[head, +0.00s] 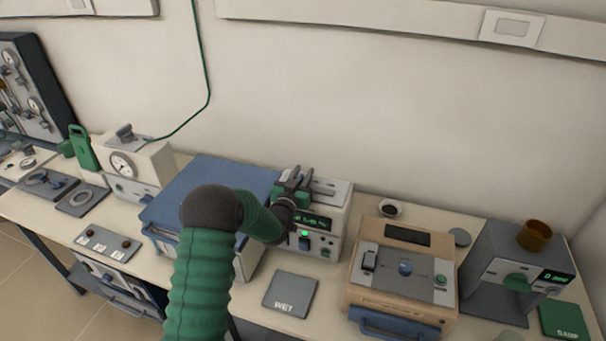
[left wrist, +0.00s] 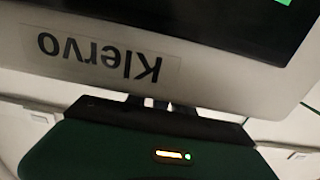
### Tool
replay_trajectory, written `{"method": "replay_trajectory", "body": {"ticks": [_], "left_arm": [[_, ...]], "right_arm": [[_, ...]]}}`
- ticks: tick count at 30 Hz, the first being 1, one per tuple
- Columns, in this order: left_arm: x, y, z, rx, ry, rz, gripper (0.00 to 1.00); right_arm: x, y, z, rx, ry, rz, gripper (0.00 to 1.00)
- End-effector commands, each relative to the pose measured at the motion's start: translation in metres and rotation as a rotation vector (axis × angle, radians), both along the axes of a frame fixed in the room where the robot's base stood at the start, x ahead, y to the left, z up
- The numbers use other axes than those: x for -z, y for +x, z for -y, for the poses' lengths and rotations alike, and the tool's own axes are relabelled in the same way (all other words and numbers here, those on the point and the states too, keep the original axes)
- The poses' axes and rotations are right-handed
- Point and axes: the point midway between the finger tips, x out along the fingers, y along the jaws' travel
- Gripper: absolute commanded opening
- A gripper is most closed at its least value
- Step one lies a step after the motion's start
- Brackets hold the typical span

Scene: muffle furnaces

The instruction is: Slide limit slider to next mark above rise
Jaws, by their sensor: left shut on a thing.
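The pale furnace controller (head: 335,200) stands on the bench with a lit green display (head: 313,222) on its front. A grey slotted strip (head: 323,187) runs along its top. My left gripper (head: 297,178) is over the left part of that top, shut on a small part that I take to be the limit slider; the gripper covers it. In the left wrist view, the gripper's short dark fingers (left wrist: 148,103) meet the edge of a pale housing (left wrist: 205,82) with an upside-down "Klervo" label (left wrist: 98,58). The marks cannot be read. My right gripper is not in view.
A blue-topped box (head: 220,178) stands close on the left, behind my left arm. A tan box (head: 400,270) with a blue handle is on the right. A grey "WET" mat (head: 290,294) lies in front.

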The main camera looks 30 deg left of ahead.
Motion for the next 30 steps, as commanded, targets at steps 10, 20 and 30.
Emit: {"method": "replay_trajectory", "body": {"ticks": [10,20,30], "left_arm": [[-0.001,0.0,0.0,-0.001,0.0,0.001,0.0],[-0.001,0.0,0.0,-0.001,0.0,0.001,0.0],[0.001,0.004,0.014,0.003,0.001,0.003,0.0]], "right_arm": [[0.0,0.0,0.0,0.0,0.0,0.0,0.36],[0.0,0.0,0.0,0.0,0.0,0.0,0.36],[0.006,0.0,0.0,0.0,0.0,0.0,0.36]]}}
